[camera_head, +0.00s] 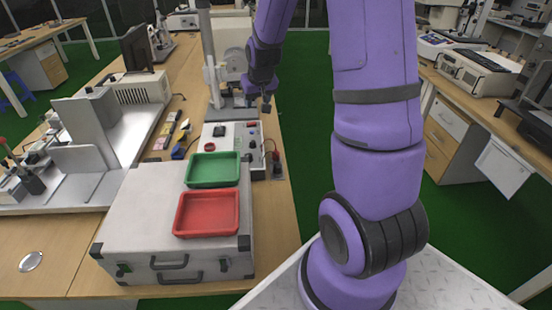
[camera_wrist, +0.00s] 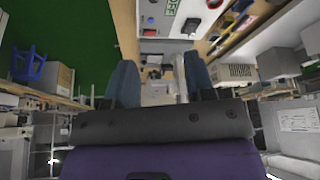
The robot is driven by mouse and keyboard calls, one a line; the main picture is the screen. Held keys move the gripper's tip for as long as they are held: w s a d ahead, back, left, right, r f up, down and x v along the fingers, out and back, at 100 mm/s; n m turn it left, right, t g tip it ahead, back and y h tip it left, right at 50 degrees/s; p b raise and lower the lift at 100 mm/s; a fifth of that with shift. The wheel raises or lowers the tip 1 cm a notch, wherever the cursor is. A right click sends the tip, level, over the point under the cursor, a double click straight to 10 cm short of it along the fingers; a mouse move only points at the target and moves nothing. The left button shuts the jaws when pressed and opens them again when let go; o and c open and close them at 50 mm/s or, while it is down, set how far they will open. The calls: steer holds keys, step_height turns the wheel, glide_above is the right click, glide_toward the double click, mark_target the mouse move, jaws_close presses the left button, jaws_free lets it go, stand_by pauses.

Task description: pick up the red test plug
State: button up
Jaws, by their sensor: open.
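A pale instrument box (camera_head: 224,137) stands on the bench, below and in front of my gripper (camera_head: 266,104). Small red parts show on it: a round one (camera_head: 209,147) at its left and a small one at its upper right. A thin reddish lead (camera_head: 271,146) shows at its right edge. I cannot tell which, if any, is the red test plug. In the wrist view my gripper (camera_wrist: 160,82) is open, with nothing between its two fingers.
A silver case (camera_head: 142,210) stands nearer on the bench, carrying a green tray (camera_head: 213,183) and a red tray (camera_head: 178,226). A metal stand (camera_head: 211,60) rises behind the box. Grey equipment (camera_head: 84,143) fills the left side. Green floor lies to the right of the bench.

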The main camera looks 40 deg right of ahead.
steer(key=w+d+f, duration=0.2)
steer(key=d+f, duration=0.4)
steer(key=f, duration=0.5)
steer(key=m, duration=0.2)
glide_toward(276, 151)
steer(key=shift+g+h, duration=0.3)
steer(key=shift+g, duration=0.1)
steer(key=x, duration=0.5)
steer(key=shift+a+f, duration=0.2)
steer(key=shift+f, duration=0.2)
steer(key=shift+w+x, duration=0.2)
steer(key=shift+x, duration=1.4)
steer(key=shift+w+x, duration=0.2)
steer(key=shift+x, duration=1.35)
steer(key=shift+r, duration=0.15)
steer(key=c, duration=0.7)
steer(key=shift+r, duration=0.1)
